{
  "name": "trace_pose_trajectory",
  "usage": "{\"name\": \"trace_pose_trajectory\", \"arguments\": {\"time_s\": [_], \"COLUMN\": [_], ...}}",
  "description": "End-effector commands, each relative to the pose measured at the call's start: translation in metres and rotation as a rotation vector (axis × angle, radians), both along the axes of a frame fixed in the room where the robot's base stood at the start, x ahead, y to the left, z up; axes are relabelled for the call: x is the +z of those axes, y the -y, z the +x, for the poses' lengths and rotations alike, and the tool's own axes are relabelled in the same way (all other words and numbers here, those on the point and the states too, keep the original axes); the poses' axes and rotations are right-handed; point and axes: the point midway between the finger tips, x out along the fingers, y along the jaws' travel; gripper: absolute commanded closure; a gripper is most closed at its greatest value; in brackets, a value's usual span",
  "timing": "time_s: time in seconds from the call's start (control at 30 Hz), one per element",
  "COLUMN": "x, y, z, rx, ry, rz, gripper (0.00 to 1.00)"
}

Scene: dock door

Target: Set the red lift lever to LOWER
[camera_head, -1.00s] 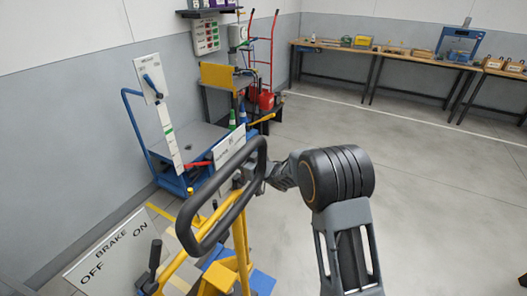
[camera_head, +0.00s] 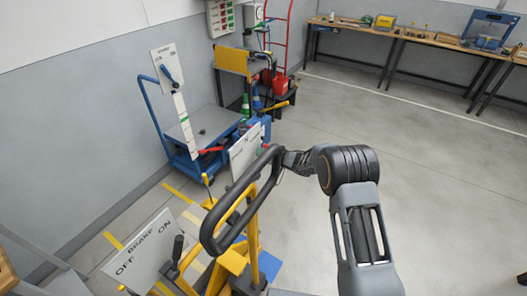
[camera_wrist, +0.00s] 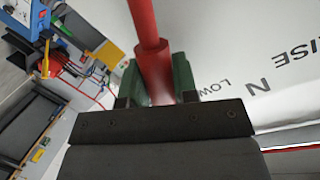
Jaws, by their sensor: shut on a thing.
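The red lift lever (camera_wrist: 148,55) shows in the wrist view as a red rod with a thicker sleeve. My gripper (camera_wrist: 157,80) is shut on it, with a green pad on each side of the sleeve. A white label panel (camera_wrist: 255,50) lies to the right of the rod. It reads "ISE", "N" and "LOW", the rest being cut off or covered. "LOW" is the word nearest the lever. In the head view the panel (camera_head: 245,155) stands beyond the black loop handle (camera_head: 226,237) of the yellow truck. The handle partly hides my gripper. I cannot tell the lever's exact setting.
A BRAKE panel (camera_head: 140,250) marked OFF and ON stands at the lower left, beside a black-gripped lever (camera_head: 177,247). A blue cart (camera_head: 182,165) is by the left wall. A workbench (camera_head: 395,35) lines the back. The floor at right is clear.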

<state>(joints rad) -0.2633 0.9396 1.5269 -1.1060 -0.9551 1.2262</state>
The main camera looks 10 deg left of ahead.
Motion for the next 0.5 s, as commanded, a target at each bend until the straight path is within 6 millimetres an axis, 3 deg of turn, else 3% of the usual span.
{"name": "trace_pose_trajectory", "arguments": {"time_s": [0.47,0.5], "x": [-0.0008,-0.0009], "y": [0.0023,0.0023], "z": [0.0019,0.0018], "rx": [-0.004,-0.004], "ry": [-0.017,-0.017], "rz": [0.008,0.009], "gripper": [1.0,0.72]}}
